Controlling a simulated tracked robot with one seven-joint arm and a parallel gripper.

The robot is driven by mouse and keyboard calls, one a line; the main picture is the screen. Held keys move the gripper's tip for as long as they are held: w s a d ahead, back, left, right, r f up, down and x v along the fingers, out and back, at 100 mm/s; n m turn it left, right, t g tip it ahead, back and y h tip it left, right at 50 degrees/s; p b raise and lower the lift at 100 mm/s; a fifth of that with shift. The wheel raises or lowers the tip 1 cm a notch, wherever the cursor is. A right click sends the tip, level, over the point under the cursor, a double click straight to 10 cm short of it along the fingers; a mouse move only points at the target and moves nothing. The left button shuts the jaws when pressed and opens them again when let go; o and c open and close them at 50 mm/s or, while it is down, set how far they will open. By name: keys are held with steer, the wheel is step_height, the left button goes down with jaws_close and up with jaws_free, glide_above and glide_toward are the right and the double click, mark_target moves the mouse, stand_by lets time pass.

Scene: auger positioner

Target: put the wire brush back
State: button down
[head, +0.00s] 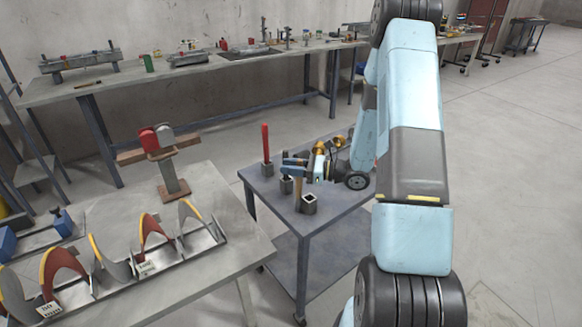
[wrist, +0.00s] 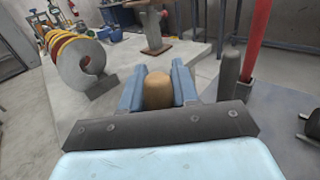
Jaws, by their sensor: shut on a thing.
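My gripper (head: 296,166) is over the small grey table, its blue fingers shut on the wire brush. In the wrist view, the brush's rounded wooden end (wrist: 158,90) shows between the two blue fingers (wrist: 157,88). In the head view, a tan wooden length of the brush (head: 299,185) hangs below the fingers, close to the dark holders. The brush's bristles cannot be made out. A dark square holder (head: 309,205) with an open top stands near the table's front, and another dark holder (head: 287,186) stands just behind it to the left.
A red-handled tool (head: 265,143) stands upright in a holder (head: 267,169) at the small table's (head: 340,210) back left; it also shows in the wrist view (wrist: 257,40). A bench with auger flights (head: 150,235) is to the left. A long workbench (head: 200,80) runs behind.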

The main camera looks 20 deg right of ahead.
steer(key=c, duration=0.9)
jaws_free()
steer(key=shift+o, duration=0.2)
steer(key=v, duration=1.2)
steer(key=s+a+r+n+g+h, duration=0.6)
steer(key=s+a+r+n+g, duration=0.4)
steer(key=r+n, duration=0.35)
steer(key=s+d+r+n+t+h, duration=0.2)
steer(key=s+r+n+t+h, duration=0.5)
steer(key=s+r, duration=0.6)
steer(key=shift+s+r+n+t+h, duration=0.4)
steer(key=shift+r+n+h, duration=0.3)
steer(key=shift+n+h, duration=0.8)
